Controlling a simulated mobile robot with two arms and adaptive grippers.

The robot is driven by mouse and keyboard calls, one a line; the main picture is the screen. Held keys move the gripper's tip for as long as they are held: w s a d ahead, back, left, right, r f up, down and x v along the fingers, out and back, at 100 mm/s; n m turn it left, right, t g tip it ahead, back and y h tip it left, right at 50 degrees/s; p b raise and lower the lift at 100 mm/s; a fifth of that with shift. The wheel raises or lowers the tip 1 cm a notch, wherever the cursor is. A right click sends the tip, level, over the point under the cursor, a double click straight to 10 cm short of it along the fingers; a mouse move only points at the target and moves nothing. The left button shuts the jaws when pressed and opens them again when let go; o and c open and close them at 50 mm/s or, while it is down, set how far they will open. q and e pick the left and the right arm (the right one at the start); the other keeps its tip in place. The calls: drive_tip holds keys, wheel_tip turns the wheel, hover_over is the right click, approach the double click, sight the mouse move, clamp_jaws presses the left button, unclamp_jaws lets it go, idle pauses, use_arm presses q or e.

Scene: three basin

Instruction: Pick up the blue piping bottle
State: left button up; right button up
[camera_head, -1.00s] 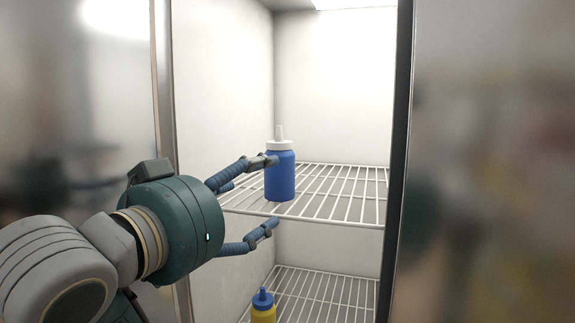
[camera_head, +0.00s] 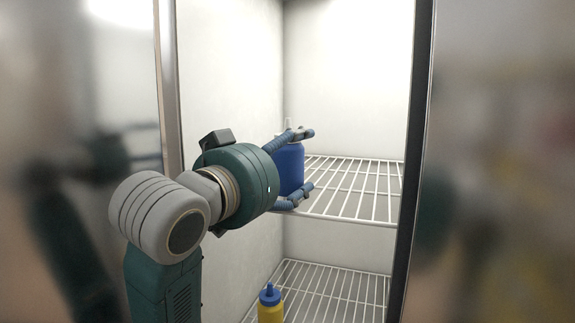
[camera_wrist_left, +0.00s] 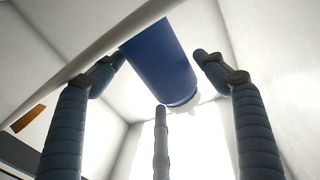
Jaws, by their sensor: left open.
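The blue piping bottle (camera_head: 291,168) stands upright on the upper wire shelf inside the cabinet. My right gripper is not in view.
The upper wire shelf (camera_head: 350,190) is bare to the right of the bottle. A yellow bottle with a blue cap (camera_head: 270,305) stands on the lower wire shelf (camera_head: 335,285). The cabinet's metal frame (camera_head: 418,140) bounds the opening on the right.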

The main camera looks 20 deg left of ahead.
use_arm(q)
drive_tip(key=shift+w+d, duration=0.25)
drive_tip(key=shift+w, duration=0.65)
drive_tip(key=shift+s+a, duration=0.1)
drive_tip(key=shift+s, duration=0.05)
drive_tip(key=c, duration=1.1)
wheel_tip(320, 180, up, 20)
drive_tip(key=b, duration=0.4)
